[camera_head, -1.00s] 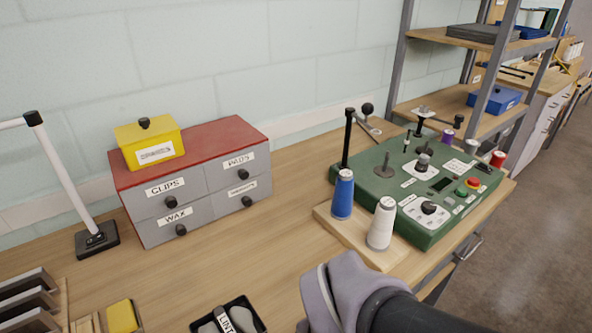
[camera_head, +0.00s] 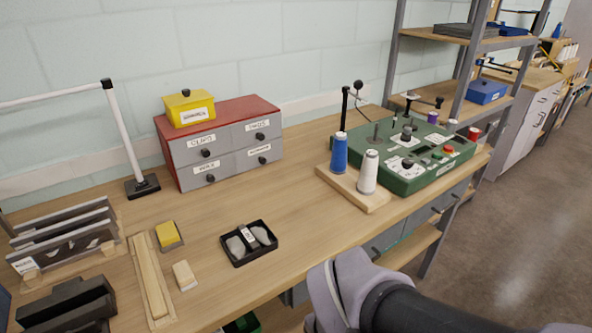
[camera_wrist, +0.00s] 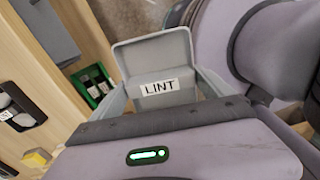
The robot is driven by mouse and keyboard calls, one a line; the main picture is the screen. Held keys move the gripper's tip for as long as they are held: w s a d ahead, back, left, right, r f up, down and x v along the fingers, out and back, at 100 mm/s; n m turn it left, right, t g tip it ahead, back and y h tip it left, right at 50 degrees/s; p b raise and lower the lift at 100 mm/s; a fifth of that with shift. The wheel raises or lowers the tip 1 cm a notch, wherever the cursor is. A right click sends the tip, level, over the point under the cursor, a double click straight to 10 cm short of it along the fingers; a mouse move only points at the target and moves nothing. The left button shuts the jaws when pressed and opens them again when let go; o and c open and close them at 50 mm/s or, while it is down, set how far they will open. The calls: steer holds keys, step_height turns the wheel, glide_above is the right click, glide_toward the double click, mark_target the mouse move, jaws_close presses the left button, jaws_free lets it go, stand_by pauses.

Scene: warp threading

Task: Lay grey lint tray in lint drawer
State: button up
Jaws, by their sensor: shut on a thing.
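The grey lint tray (camera_wrist: 152,55), with a white LINT label, is in my gripper (camera_wrist: 160,92) in the wrist view. The fingers are closed on either side of it, and it hangs clear of the bench edge. In the head view my wrist shows at the bottom middle, but the fingers and tray are hidden. No drawer with a readable lint label shows. Grey drawer fronts with handles (camera_head: 378,246) sit under the bench. A black tray (camera_head: 238,262) on the bench holds two grey pieces and a small labelled piece.
A red-topped grey cabinet (camera_head: 238,152) carries a yellow box (camera_head: 189,108). A green control box (camera_head: 405,160) and blue and white thread cones (camera_head: 368,174) stand to the right. A green bin (camera_wrist: 92,88) sits below the bench edge.

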steer(key=w+d+f+m, duration=0.3)
steer(key=w+m, duration=0.4)
steer(key=w+d+f+m, duration=0.2)
steer(key=w+f+m, duration=0.1)
steer(key=w+m, duration=0.3)
steer(key=w+d+f+m, duration=0.3)
steer(key=w+m, duration=0.4)
steer(key=m, duration=0.3)
steer(key=shift+w+d+f, duration=0.3)
steer(key=shift+w+f, duration=0.05)
steer(key=shift+f, duration=0.1)
steer(key=shift+a, duration=0.15)
